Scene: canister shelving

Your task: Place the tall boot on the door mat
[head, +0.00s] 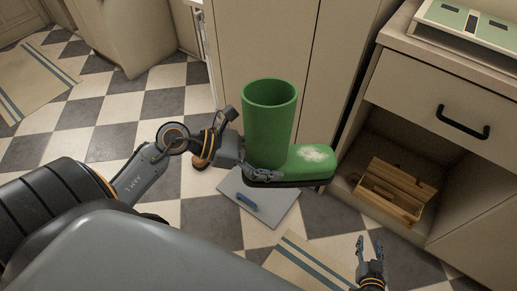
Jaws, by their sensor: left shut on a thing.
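The tall green boot (269,125) stands upright in the head view, with a dark sole and a pale patch on its toe, which points right. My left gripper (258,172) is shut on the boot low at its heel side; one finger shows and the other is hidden. The boot seems held above the floor. A beige mat with blue stripes (291,258) lies at the bottom, partly hidden by my body. A similar striped mat (32,88) lies at the far left. My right gripper (370,240) is open and empty at the lower right.
A grey panel with a blue handle (283,208) lies on the checkered floor below the boot. A wooden box (399,184) sits in the open cabinet at right. Tall cabinet doors (335,50) stand close behind the boot. Floor at left is mostly clear.

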